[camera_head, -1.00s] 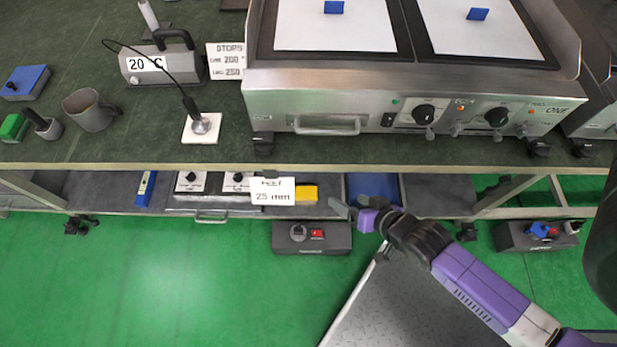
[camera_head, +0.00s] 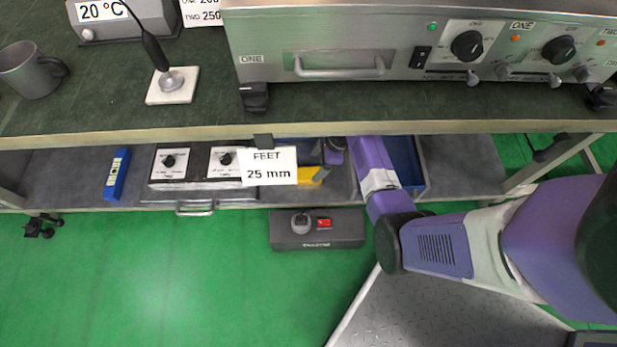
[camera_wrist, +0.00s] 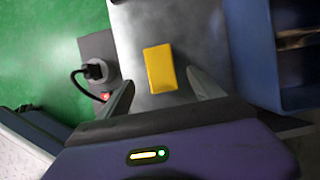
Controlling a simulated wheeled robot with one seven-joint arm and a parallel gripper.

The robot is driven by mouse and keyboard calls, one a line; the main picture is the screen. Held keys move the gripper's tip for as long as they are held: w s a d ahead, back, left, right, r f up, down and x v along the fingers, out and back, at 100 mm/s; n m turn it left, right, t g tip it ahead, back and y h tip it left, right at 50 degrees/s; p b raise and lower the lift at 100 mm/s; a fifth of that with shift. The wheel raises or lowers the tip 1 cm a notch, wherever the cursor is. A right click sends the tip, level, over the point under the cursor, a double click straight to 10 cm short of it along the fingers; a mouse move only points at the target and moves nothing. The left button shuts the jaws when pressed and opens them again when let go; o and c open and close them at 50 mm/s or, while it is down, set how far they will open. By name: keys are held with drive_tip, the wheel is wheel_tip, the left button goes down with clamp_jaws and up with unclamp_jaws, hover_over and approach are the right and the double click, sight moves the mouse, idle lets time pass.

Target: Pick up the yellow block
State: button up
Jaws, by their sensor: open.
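The yellow block (camera_wrist: 160,68) lies on the grey lower shelf (camera_wrist: 200,25), in the middle of the wrist view. In the head view the yellow block (camera_head: 312,174) is partly hidden behind the "FEET 25 mm" sign and my gripper. My gripper (camera_wrist: 158,92) is open and empty, with one finger on each side of the block's near end in the wrist view. The fingers look apart from the block; their height above it is hard to tell. In the head view my gripper (camera_head: 325,168) is under the table edge, partly hidden by it.
The "FEET 25 mm" sign (camera_head: 267,166) stands left of the block. A blue bin (camera_head: 413,165) is to its right. A dark box with a red switch (camera_head: 318,229) stands in front of the shelf. The tabletop edge (camera_head: 450,129) overhangs the shelf.

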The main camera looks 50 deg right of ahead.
sight(309, 173)
drive_tip(key=shift+b+x, duration=0.8)
drive_tip(key=shift+x, duration=0.75)
drive_tip(key=b+x, duration=0.4)
drive_tip(key=shift+f, duration=0.45)
drive_tip(key=shift+c, duration=0.3)
drive_tip(key=c, duration=1.5)
drive_tip(key=shift+r, duration=0.15)
wheel_tip(309, 173, up, 10)
drive_tip(key=p, duration=0.6)
